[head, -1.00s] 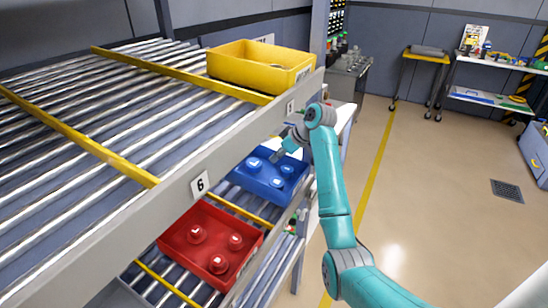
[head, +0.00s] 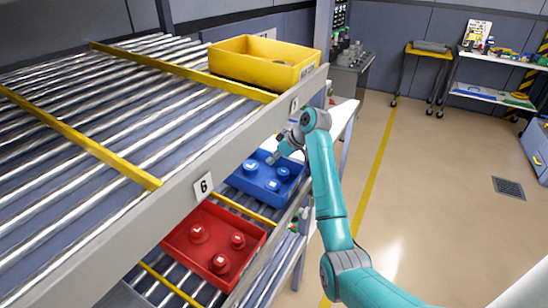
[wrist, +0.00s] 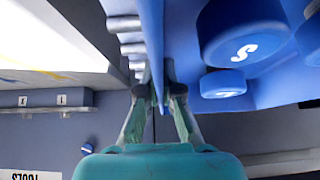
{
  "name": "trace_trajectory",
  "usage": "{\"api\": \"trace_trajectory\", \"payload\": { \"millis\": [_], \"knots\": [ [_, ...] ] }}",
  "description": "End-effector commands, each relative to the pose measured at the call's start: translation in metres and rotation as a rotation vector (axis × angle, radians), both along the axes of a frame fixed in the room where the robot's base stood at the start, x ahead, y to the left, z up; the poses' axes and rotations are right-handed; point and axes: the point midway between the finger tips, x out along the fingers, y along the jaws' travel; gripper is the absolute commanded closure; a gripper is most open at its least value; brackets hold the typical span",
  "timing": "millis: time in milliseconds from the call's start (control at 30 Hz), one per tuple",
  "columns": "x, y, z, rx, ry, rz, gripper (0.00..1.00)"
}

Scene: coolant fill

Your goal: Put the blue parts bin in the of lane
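The blue parts bin (head: 262,190), with several round blue knobs inside, is at the lower level of the roller rack (head: 148,200), to the right of a yellow lane divider (head: 240,211). The upper shelf's front rail hides its left part. My gripper (head: 274,158) is at the bin's far wall. In the wrist view my gripper (wrist: 161,88) has one finger on each side of the blue bin's wall (wrist: 157,35) and looks shut on it. I cannot tell whether the bin's full base rests on the rollers.
A red bin (head: 180,247) sits in the neighbouring lane, close to the blue bin. A yellow bin (head: 255,74) stands on the upper shelf, whose rail with the "6" label (head: 203,186) overhangs the lower lanes. The floor at right (head: 440,200) is clear.

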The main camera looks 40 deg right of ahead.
Motion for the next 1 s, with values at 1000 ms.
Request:
{"api": "trace_trajectory", "payload": {
  "millis": [1000],
  "knots": [
    [-0.033,-0.014,0.046,-0.002,-0.003,-0.002,0.65]
  ]
}}
